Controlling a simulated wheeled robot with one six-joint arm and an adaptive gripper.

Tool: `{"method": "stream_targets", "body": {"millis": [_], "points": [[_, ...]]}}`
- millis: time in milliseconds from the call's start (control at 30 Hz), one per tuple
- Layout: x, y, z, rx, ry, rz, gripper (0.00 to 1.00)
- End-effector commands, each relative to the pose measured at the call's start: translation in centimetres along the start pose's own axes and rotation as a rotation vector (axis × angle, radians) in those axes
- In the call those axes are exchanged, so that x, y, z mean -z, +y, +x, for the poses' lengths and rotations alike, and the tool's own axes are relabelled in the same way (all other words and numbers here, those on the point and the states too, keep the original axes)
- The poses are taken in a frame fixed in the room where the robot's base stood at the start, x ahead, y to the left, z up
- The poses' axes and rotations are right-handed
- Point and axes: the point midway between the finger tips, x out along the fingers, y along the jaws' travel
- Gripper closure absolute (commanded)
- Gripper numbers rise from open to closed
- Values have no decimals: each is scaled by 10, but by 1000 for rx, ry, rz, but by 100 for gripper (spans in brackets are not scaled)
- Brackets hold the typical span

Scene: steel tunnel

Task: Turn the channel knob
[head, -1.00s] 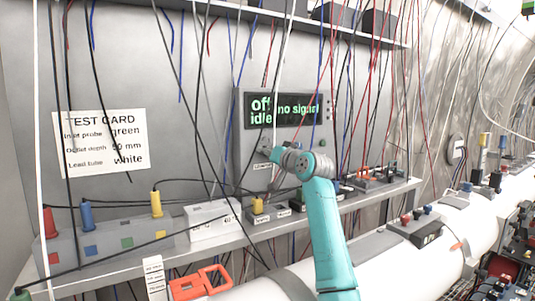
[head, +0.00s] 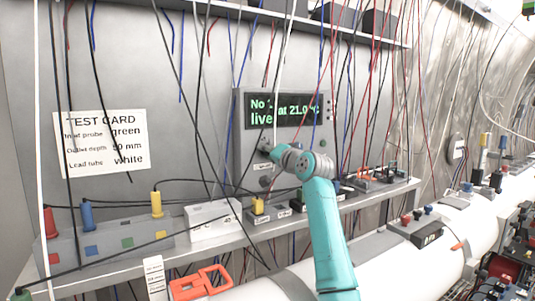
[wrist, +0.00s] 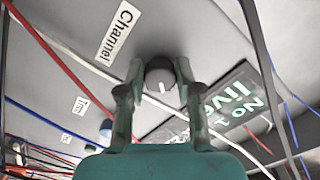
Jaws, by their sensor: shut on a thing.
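The channel knob (wrist: 160,74) is a dark round knob with a white pointer line, on the grey panel beside a "Channel" label (wrist: 118,32) in the wrist view. My gripper (wrist: 159,82) has its two fingers on either side of the knob and is shut on it. In the head view my gripper (head: 268,152) reaches the panel's lower left, and my arm hides the knob. The display (head: 286,109) above shows green text with "No 1", "at 21.0" and "live"; cables cross part of it. It also shows in the wrist view (wrist: 208,115).
Hanging wires cross in front of the panel. A test card (head: 101,143) is on the wall at left. A shelf below holds a grey block (head: 108,242) with coloured plugs and a white box (head: 211,219). A white pipe (head: 385,255) runs along the front right.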

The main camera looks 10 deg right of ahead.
Motion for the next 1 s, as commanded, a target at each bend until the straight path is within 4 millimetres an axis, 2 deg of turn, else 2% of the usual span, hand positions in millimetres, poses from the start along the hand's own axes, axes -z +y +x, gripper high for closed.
{"method": "stream_targets", "body": {"millis": [167,200,300,667,767,1000], "points": [[0,0,0,0,1,-1,100],[0,0,0,0,1,-1,60],[0,0,0,0,1,-1,40],[0,0,-3,0,1,-2,40],[1,1,-12,0,2,-3,40],[0,1,-46,0,2,-3,40]]}}
